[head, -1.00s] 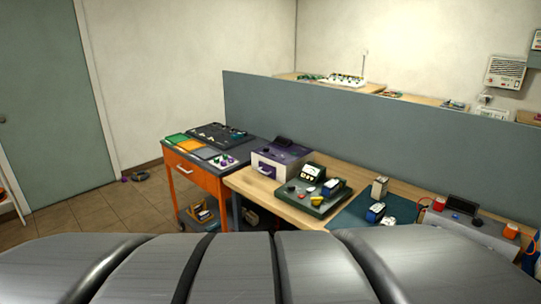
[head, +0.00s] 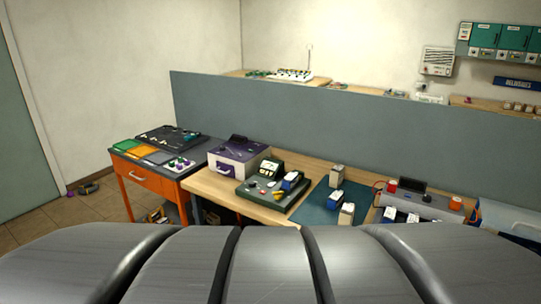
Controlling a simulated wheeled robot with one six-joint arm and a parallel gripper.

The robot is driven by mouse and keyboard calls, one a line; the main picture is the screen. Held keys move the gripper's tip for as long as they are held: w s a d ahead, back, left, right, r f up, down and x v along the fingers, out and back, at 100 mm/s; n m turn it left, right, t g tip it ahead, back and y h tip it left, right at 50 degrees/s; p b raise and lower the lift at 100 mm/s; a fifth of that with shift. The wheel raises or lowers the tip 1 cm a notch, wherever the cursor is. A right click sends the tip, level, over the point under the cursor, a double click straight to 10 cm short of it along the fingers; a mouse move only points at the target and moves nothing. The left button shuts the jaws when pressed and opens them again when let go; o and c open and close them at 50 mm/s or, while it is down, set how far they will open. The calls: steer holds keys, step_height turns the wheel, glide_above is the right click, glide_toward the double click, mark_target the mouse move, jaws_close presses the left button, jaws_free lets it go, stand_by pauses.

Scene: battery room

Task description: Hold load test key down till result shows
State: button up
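A dark green bench tester (head: 262,198) with a small upright meter panel and several coloured keys or knobs stands on the wooden bench (head: 215,188). A blue and white block sits on the tester's right side. I cannot tell which key is the load test key, and no result is readable at this size. A grey unit (head: 424,204) with a dark screen, a red part and an orange part stands farther right on the bench. My gripper is not in view.
A purple and white box (head: 236,163) stands left of the tester. An orange cart (head: 150,175) with coloured trays is farther left. Several small battery-like blocks stand on or near a teal mat (head: 312,208). A grey partition (head: 300,125) runs behind the bench.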

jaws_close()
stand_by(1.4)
